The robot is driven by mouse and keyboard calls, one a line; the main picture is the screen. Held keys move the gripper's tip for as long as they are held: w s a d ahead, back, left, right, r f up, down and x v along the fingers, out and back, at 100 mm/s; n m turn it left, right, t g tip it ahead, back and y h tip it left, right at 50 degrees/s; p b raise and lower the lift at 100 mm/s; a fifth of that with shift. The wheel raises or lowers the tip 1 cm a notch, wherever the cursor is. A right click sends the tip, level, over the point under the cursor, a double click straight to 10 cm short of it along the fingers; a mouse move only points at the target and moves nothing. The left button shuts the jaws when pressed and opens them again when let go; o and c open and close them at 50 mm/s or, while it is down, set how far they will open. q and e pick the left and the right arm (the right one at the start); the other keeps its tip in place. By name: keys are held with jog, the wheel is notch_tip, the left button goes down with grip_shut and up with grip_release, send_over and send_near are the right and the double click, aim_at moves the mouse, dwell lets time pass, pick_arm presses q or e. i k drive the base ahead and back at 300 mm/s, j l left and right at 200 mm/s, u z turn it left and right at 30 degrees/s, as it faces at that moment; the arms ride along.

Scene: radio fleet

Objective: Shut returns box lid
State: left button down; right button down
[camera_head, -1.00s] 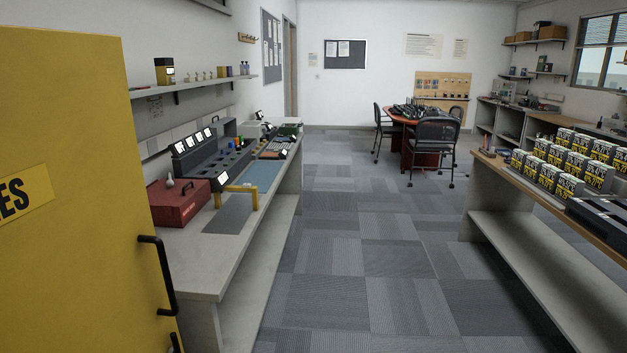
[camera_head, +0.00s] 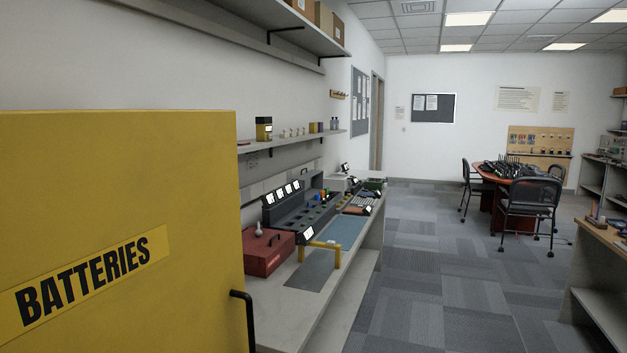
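A red box (camera_head: 267,253) stands at the near end of the left workbench. It has pale lettering on its front, too small to read, and a dark handle. Its top looks closed from here, but it is small and I cannot be sure how the lid sits. A small whitish object (camera_head: 259,229) shows at its top. No other box in view is legibly marked as a returns box. Neither of my grippers is in view.
A yellow cabinet (camera_head: 120,215) marked BATTERIES, with a black handle, fills the near left beside the workbench (camera_head: 312,318). A yellow bracket (camera_head: 325,246) stands by the red box. Carpeted floor (camera_head: 430,290) is clear to the right.

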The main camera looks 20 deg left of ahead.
aim_at(316, 176)
jog(key=i+l+z, duration=0.25)
jog(key=i, duration=0.75)
jog(key=i+z, duration=0.25)
jog(key=i, duration=2.65)
